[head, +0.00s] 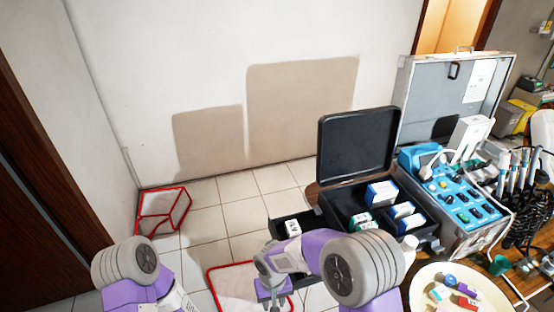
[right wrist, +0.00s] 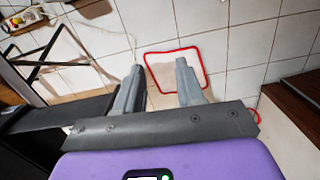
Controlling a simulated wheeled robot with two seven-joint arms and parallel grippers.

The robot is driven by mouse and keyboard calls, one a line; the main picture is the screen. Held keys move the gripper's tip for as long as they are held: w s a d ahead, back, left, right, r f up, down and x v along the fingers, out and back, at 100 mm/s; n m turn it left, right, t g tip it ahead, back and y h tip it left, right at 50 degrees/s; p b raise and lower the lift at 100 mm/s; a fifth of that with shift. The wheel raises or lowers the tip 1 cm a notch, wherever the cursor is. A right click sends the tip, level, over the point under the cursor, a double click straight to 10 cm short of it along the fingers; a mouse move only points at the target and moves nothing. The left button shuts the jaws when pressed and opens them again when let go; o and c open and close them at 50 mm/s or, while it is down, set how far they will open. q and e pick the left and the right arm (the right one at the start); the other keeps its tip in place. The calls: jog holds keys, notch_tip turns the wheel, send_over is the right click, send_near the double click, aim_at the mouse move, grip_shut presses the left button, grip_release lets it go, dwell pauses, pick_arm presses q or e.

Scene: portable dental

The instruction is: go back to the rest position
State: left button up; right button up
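My right gripper (head: 272,300) hangs at the bottom middle of the head view, over the floor and left of the black open case. In the right wrist view my right gripper (right wrist: 159,66) has its two grey fingers well apart, with nothing between them. Floor tiles and part of a red outline show beyond the fingers. My left arm (head: 128,262) shows only at the lower left of the head view. Its gripper is outside the frame.
A black open case (head: 358,150) holds small boxes; its drawer (head: 290,222) is near my right arm. A blue dental unit (head: 465,195) and a cream bowl (head: 422,290) stand right.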

jog(key=s+d+f+m+t+y, duration=0.1)
jog(key=s+d+f+m+y, duration=0.3)
jog(key=s+d+f, duration=0.6)
jog(key=s+f+m, duration=0.1)
jog(key=s+f, duration=0.2)
jog(key=shift+s+d+m, duration=0.3)
jog(key=shift+s+d, duration=0.05)
jog(key=shift+s, duration=0.05)
